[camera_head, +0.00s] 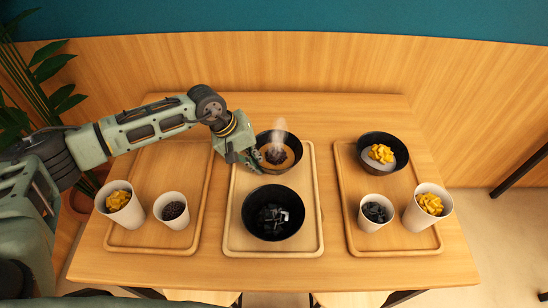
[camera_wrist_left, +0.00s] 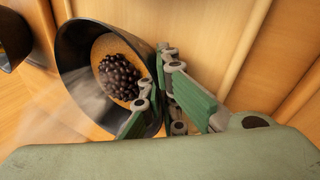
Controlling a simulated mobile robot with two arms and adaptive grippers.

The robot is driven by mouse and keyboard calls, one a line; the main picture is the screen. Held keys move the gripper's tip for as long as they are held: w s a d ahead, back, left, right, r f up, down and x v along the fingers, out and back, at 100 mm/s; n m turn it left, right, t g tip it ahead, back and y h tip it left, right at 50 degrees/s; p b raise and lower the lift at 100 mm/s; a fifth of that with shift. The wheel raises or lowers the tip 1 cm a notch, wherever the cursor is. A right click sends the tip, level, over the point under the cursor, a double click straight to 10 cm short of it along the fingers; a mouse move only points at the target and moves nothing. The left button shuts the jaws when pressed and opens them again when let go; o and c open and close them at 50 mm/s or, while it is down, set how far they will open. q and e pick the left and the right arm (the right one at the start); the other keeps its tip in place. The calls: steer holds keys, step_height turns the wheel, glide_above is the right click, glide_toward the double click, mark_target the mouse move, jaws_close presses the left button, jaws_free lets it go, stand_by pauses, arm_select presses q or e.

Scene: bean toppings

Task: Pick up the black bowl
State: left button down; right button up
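A black bowl (camera_head: 291,169) with orange-brown contents and a heap of dark beans stands at the back of the middle tray (camera_head: 233,234), steam rising from it. My left gripper (camera_head: 248,157) is at this bowl's left rim. In the left wrist view the bowl (camera_wrist_left: 74,47) shows close up, and the fingers of the gripper (camera_wrist_left: 160,88) straddle its rim, one on the inner side and one outside, with a gap between the pads. A second black bowl (camera_head: 256,227) with black cubes stands at the front of that tray. My right gripper is out of view.
The right tray (camera_head: 423,238) holds a black bowl (camera_head: 373,164) with yellow topping and two cups, (camera_head: 376,221) and (camera_head: 415,218). The left tray (camera_head: 180,157) has two white cups, (camera_head: 128,218) and (camera_head: 172,204), at its front, below my arm. A wooden wall stands behind the table.

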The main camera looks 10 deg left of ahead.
arm_select(q)
steer(key=shift+w+r, duration=0.1)
steer(key=shift+r, duration=0.05)
steer(key=shift+r, duration=0.5)
steer(key=r+p, duration=0.1)
steer(key=r, duration=0.1)
steer(key=d+r+p, duration=0.1)
steer(key=shift+r, duration=0.35)
steer(key=s+d+r, duration=0.2)
steer(key=d+r, duration=0.4)
steer(key=d, duration=0.4)
steer(key=shift+d, duration=0.35)
steer(key=shift+r+p, duration=0.1)
steer(key=shift+p, duration=0.2)
steer(key=shift+r+p, duration=0.35)
steer(key=shift+r, duration=0.9)
steer(key=shift+a, duration=0.1)
